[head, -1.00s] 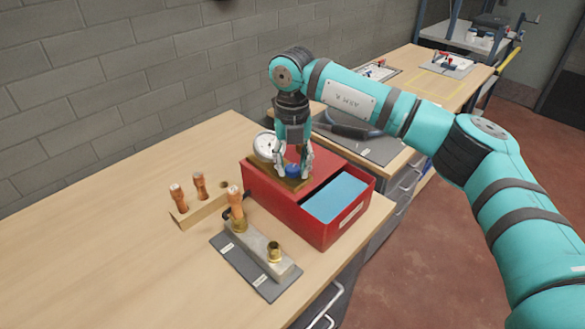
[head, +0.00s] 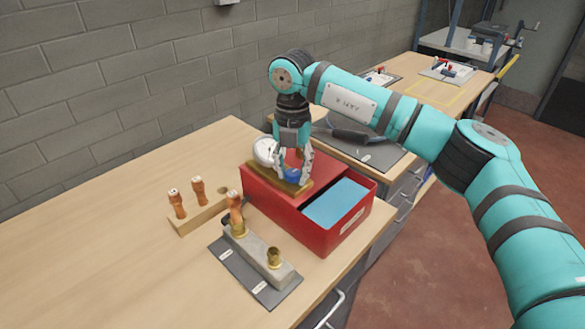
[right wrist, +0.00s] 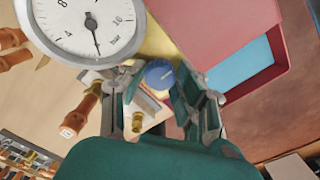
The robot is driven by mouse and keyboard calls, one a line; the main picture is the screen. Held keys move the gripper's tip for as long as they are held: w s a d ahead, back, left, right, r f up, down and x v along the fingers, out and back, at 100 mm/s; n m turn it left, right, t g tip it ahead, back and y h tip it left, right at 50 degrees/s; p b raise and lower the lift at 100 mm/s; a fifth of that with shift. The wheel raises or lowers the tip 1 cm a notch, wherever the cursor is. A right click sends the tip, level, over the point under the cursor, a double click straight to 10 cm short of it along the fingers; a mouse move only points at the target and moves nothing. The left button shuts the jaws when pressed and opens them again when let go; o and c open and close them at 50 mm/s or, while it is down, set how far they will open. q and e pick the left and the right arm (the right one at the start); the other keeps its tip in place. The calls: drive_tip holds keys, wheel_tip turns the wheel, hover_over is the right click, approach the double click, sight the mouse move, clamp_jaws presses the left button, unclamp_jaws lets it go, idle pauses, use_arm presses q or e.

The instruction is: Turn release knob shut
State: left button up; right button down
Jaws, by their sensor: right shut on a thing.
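The release knob (head: 292,176) is a small blue knob on a brass-coloured block (head: 268,175) on top of the red box. A round white pressure gauge (head: 265,150) stands beside it. My right gripper (head: 293,169) points down from above with its fingers on either side of the knob, shut on it. In the right wrist view the blue knob (right wrist: 158,73) shows between the fingers, with a pale mark on its face, and the gauge (right wrist: 88,25) is at upper left. The fingers hide part of the knob. My left gripper is not in view.
The red box (head: 325,235) has an open compartment with a blue panel (head: 336,203). In front lie a grey fixture (head: 262,255) with brass fittings and a wooden holder (head: 200,215) with orange-handled pieces. The bench (head: 110,240) is clear at left.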

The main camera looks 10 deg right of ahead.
drive_tip(key=shift+w+r, duration=0.1)
drive_tip(key=c, duration=1)
unclamp_jaws()
drive_tip(key=shift+o, duration=0.3)
